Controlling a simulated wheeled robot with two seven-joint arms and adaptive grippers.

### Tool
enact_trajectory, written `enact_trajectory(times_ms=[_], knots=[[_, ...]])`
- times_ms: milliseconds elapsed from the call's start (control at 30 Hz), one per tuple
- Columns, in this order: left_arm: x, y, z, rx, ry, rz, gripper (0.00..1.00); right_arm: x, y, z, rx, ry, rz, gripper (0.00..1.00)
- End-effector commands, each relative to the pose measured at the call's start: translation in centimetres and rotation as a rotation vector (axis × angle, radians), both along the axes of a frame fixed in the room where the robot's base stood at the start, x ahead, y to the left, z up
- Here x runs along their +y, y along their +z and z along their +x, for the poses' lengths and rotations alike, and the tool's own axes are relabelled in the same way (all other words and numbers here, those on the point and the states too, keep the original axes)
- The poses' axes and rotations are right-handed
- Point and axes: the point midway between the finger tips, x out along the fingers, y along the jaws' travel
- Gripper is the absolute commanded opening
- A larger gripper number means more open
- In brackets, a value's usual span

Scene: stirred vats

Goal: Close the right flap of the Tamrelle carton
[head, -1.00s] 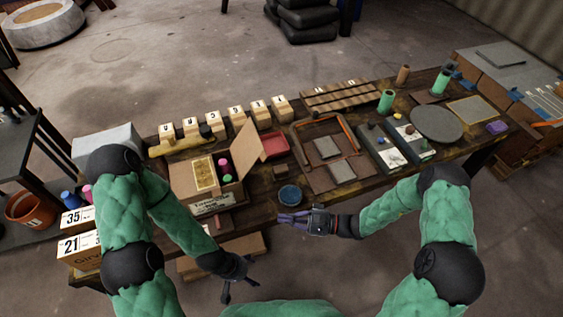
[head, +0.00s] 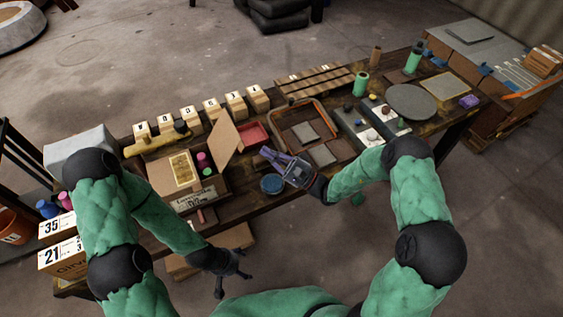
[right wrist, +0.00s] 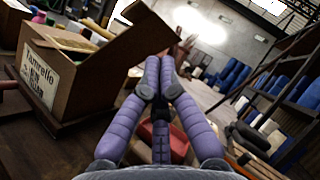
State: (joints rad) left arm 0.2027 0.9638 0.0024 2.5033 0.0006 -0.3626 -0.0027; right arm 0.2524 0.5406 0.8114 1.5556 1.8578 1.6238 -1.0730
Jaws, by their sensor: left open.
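The Tamrelle carton (head: 189,202) stands at the table's front edge, left of centre. Its right flap (head: 225,142) stands up, tilted outward to the right. Pink and green round-topped items (head: 206,164) show inside, beside a pale yellow piece (head: 181,168). My right gripper (head: 267,154) is above the table, right of the flap and apart from it. In the right wrist view its purple fingertips (right wrist: 160,62) meet with nothing visible between them; the carton (right wrist: 75,85) is at left, with its raised flap (right wrist: 135,40). My left gripper (head: 233,285) is open and empty, low in front of the table.
A blue round tub (head: 272,184) stands right of the carton. A red tray (head: 254,133) lies behind my right gripper. Numbered wooden blocks (head: 211,108) line the back edge. A brown tray with grey pads (head: 322,155) lies to the right.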

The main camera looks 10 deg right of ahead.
Motion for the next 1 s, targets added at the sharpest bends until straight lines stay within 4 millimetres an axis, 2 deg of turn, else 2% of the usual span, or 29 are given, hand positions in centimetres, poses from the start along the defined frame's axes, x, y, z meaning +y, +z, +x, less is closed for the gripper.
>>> enact_trajectory(times_ms=[67, 333, 1000], knots=[[0.0, -0.3, 0.0, 0.000, 0.000, 0.000, 0.79, 1.2, 0.6, 0.6, -0.003, 0.004, 0.001, 0.00], [0.0, -0.6, 0.0, 0.000, 0.000, 0.000, 0.79, 3.6, 2.5, -0.3, -0.001, 0.002, 0.000, 0.00], [0.0, -0.2, 0.0, 0.000, 0.000, 0.000, 0.79, 4.0, 3.2, -0.4, -0.008, 0.000, -0.022, 0.00]])
